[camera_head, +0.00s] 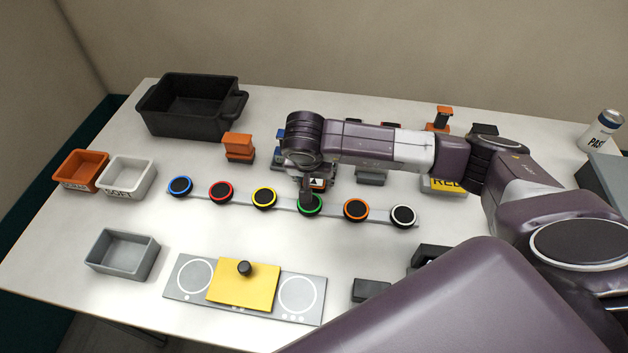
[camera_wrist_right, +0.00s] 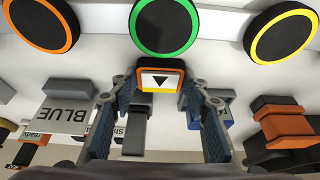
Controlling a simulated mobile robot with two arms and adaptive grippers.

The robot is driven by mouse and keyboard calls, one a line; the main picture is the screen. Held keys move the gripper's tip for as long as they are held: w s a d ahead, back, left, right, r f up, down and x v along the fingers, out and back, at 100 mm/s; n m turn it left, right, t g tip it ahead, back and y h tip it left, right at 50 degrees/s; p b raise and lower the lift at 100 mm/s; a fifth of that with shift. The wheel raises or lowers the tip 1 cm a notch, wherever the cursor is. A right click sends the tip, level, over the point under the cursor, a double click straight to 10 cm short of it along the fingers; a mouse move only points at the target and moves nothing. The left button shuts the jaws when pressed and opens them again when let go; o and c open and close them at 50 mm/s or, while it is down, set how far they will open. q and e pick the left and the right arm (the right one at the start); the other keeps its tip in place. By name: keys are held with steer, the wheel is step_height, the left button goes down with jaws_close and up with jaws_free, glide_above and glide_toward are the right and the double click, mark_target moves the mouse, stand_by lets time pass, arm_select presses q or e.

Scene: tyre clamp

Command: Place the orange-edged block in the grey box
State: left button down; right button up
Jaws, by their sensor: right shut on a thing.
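The orange-edged block (camera_wrist_right: 160,79) has a white face with a black triangle and a yellow strip along one edge. In the right wrist view it lies between the two fingers of my right gripper (camera_wrist_right: 159,90), which is shut on it. In the head view the block (camera_head: 319,183) is partly hidden behind my right gripper (camera_head: 308,187), by the green-ringed disc. I cannot tell whether it touches the table. The grey box (camera_head: 104,262) stands empty at the left front. My left gripper is not in view.
A strip of several ringed discs (camera_head: 264,198) crosses the table. A yellow plate with a black knob (camera_head: 244,283) lies on a grey panel at the front. A white box (camera_head: 133,188), an orange box (camera_head: 87,182) and a black bin (camera_head: 160,123) stand at the left.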

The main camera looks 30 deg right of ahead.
step_height(320, 180, up, 20)
steer(key=b, duration=0.3)
steer(key=shift+b, duration=0.35)
